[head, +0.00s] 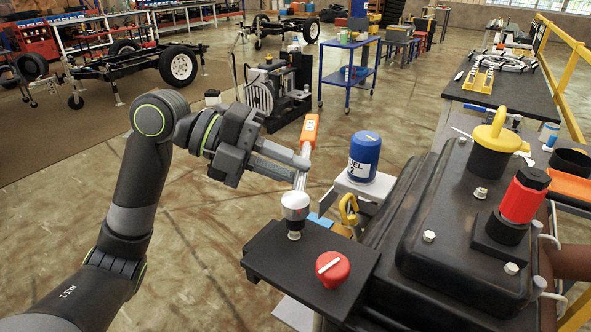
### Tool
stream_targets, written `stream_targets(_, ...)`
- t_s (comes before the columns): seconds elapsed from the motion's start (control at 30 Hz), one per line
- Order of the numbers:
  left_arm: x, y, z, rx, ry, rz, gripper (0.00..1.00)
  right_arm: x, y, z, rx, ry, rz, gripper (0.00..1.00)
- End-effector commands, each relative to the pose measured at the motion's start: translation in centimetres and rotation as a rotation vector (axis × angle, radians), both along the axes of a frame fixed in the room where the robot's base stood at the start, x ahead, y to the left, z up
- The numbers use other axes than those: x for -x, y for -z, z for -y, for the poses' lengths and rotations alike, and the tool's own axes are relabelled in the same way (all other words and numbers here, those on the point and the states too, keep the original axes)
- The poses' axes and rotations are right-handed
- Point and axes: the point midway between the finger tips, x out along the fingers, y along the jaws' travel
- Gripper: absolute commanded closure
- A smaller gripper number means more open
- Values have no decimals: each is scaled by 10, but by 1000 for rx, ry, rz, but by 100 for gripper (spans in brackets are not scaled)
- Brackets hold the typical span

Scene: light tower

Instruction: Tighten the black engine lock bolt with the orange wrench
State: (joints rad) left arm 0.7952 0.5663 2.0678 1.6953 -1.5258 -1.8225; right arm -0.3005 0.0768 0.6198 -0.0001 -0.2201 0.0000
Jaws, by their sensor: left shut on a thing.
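My left gripper (301,164) is shut on the grey shaft of the orange wrench, whose orange handle (310,131) sticks up above the fingers. The lower end of the shaft meets a silver and dark round piece (295,205), which looks like the wrench's head. I cannot tell whether the head touches this bolt. Other silver bolts (429,236) sit on the engine top. My right gripper is out of view.
A red round knob (333,268) stands on the black plate close to the wrench. A blue can (365,155), a yellow-ringed cap (495,148) and a red-and-black cap (523,197) rise nearby. A blue cart (349,80) stands behind.

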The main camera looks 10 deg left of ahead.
Motion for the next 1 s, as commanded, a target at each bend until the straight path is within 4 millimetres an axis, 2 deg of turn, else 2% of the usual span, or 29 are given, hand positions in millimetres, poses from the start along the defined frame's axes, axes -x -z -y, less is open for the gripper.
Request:
stream_targets(0.23, 11, 0, -17, -3, -259, 7, 100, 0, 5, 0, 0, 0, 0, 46)
stream_targets(0.6, 28, -3, -32, 2, -587, 7, 100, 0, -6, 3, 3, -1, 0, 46)
stream_targets(0.67, 27, 6, -33, 3, -591, 2, 100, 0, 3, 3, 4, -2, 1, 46)
stream_targets(1.0, 28, 3, -33, 2, -587, 1, 100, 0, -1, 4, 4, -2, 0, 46)
